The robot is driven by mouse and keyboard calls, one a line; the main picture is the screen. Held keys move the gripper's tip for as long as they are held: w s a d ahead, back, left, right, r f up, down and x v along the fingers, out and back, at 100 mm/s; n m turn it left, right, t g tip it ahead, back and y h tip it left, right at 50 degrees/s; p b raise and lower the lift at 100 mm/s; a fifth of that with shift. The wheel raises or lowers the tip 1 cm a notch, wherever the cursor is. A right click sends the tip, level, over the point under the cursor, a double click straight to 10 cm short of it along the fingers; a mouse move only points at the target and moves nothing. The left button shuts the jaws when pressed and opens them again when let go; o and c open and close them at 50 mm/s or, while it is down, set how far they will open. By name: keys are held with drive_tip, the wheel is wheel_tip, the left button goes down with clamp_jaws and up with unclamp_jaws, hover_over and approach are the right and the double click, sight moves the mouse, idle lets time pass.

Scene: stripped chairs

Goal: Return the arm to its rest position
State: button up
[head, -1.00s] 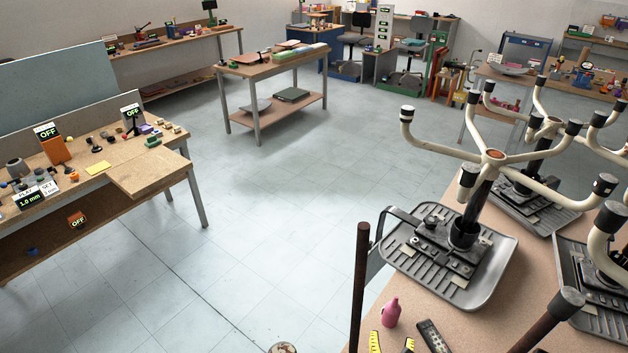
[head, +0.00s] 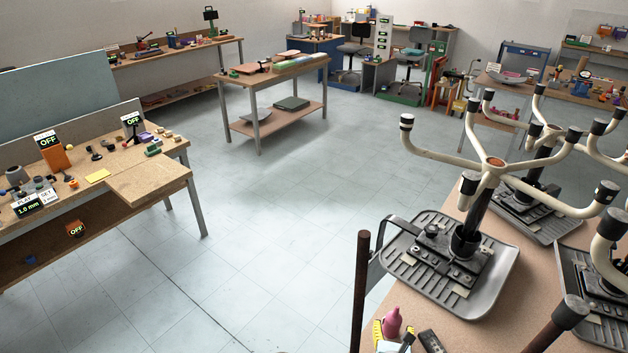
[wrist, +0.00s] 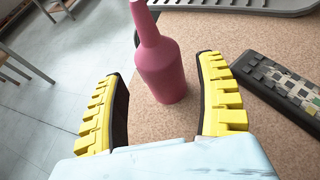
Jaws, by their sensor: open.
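My gripper (wrist: 162,78) is open, its two yellow ridged fingers with dark inner pads spread wide apart. A pink bottle (wrist: 162,66) stands upright on the workbench between and just beyond the fingertips in the wrist view, with a gap on both sides. In the head view my gripper (head: 392,336) shows at the bottom edge, over the bench's near corner, beside the pink bottle (head: 392,321). Nothing is held. Most of my arm is out of view.
A dark remote-like block (wrist: 284,84) lies right of the gripper. Upturned chair bases with pale arms (head: 455,160) and grey ribbed trays (head: 487,278) crowd the bench. A dark upright post (head: 360,290) stands left of the gripper. Open floor (head: 260,210) lies beyond.

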sight(396, 318)
drive_tip(key=shift+x, duration=1.5)
drive_tip(key=shift+w+f, duration=0.2)
drive_tip(key=shift+f, duration=0.1)
wheel_tip(396, 318, up, 4)
drive_tip(key=shift+f+p, duration=0.25)
drive_tip(key=shift+p, duration=0.1)
drive_tip(key=shift+s+d+r, duration=0.1)
drive_tip(key=shift+s+r, duration=0.1)
drive_tip(key=shift+r, duration=0.1)
drive_tip(key=shift+s+r, duration=0.4)
drive_tip(key=shift+s, duration=0.15)
drive_tip(key=s+r+p, duration=0.1)
drive_tip(key=s+r, duration=0.4)
drive_tip(key=s, duration=0.1)
drive_tip(key=shift+d+r, duration=0.25)
drive_tip(key=shift+d, duration=0.1)
